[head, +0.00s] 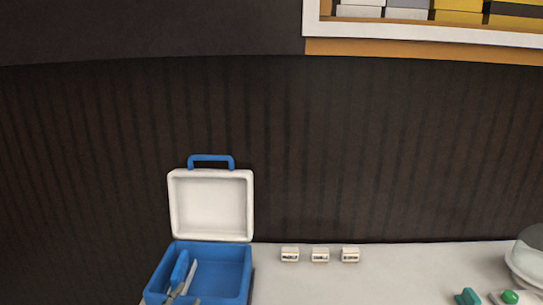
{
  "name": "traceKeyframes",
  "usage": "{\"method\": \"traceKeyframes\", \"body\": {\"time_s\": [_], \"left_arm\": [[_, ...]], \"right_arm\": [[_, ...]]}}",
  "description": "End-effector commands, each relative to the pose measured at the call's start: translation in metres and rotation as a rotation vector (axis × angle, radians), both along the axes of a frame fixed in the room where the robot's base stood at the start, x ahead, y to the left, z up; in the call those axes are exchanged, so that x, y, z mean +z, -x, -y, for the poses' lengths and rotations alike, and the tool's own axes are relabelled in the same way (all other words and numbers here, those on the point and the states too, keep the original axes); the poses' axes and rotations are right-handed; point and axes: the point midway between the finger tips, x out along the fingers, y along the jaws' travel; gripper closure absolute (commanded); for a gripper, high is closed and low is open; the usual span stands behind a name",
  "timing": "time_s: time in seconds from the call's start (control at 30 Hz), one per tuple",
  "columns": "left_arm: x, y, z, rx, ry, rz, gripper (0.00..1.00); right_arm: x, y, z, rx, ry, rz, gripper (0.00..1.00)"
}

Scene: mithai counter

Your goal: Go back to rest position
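A blue case (247,272) with a white-lined lid (211,205) stands open at the lower left on the white counter (385,272). The lid is upright and has a blue handle (211,158) on top. A blue piece (180,268) and thin grey pieces lie in the left part of the case. Small grey shapes at the bottom edge there may be the tips of my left gripper (178,294); they are too small and cut off to tell open from shut. My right gripper is not in view.
Three small white labelled blocks (320,255) stand along the counter's back edge. A teal item (468,297), a green-topped item (510,297) and a rounded grey-white object (528,262) are at the lower right. A white-framed shelf (420,32) hangs above. Mid-counter is clear.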

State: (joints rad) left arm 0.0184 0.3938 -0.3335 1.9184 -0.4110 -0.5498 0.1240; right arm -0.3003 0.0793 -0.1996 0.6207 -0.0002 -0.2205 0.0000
Motion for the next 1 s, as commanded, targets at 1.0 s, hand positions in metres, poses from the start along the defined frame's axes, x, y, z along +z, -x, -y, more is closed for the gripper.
{"method": "traceKeyframes", "body": {"time_s": [1.0], "left_arm": [[-0.174,0.312,0.008,0.377,0.375,-1.102,0.64]], "right_arm": [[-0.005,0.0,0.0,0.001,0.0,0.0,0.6]]}}
